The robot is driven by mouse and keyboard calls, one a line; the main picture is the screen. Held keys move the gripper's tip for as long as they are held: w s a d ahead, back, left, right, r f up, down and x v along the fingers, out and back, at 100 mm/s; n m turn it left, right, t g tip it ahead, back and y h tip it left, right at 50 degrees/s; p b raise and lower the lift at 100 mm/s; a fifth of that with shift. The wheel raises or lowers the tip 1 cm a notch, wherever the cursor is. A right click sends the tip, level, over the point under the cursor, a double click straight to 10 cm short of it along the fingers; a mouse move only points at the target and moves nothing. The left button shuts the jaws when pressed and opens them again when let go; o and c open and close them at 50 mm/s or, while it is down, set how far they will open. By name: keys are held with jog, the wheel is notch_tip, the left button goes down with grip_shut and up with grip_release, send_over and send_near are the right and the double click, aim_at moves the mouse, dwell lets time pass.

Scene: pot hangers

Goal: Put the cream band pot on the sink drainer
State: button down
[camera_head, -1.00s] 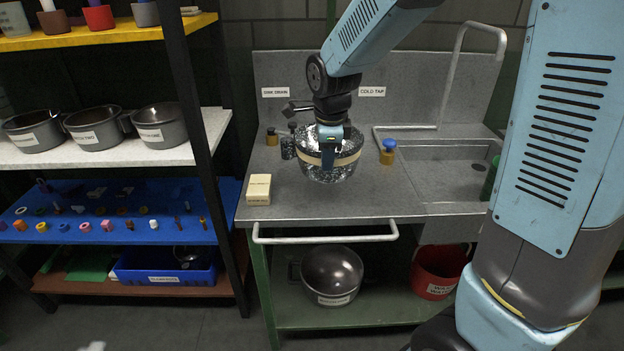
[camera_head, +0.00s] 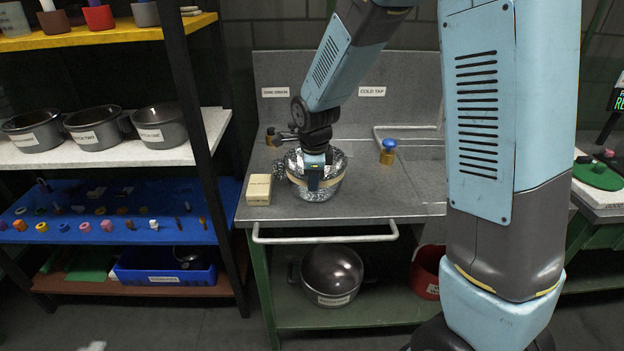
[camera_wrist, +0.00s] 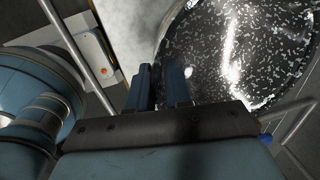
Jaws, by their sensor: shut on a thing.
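The cream band pot (camera_head: 333,172) is black and white speckled with a pale band around its side. It is over the left part of the grey metal sink drainer (camera_head: 372,203); I cannot tell whether its base touches the surface. My gripper (camera_head: 314,184) is shut on the pot's near side and hides part of the band. In the wrist view the two fingers (camera_wrist: 163,88) are at the rim of the pot (camera_wrist: 240,45), whose speckled inside shows at the upper right.
A cream block (camera_head: 259,188) stands close to the pot's left. A blue-topped yellow bottle (camera_head: 388,152) is behind on the right. A dark pot (camera_head: 332,272) and a red bucket (camera_head: 425,272) are on the lower shelf. My arm hides the sink basin. The drainer right of the pot is clear.

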jog(key=c, duration=1.1)
grip_release()
jog(key=shift+o, duration=0.2)
notch_tip(320, 180, up, 12)
jog(key=s, duration=0.2)
jog(key=shift+d, duration=0.15)
jog(key=s+d+r+n+t, duration=0.2)
jog(key=s+d+r+n, duration=0.3)
jog(key=s+d+n, duration=0.4)
jog(key=s+d+r+n+t, duration=0.1)
jog(key=s+d+r+n, duration=0.4)
jog(key=s+d+n, duration=0.4)
jog(key=shift+s+d+r+n+t, duration=0.15)
jog(key=shift+s+r+n+t, duration=0.2)
jog(key=shift+s, duration=1.45)
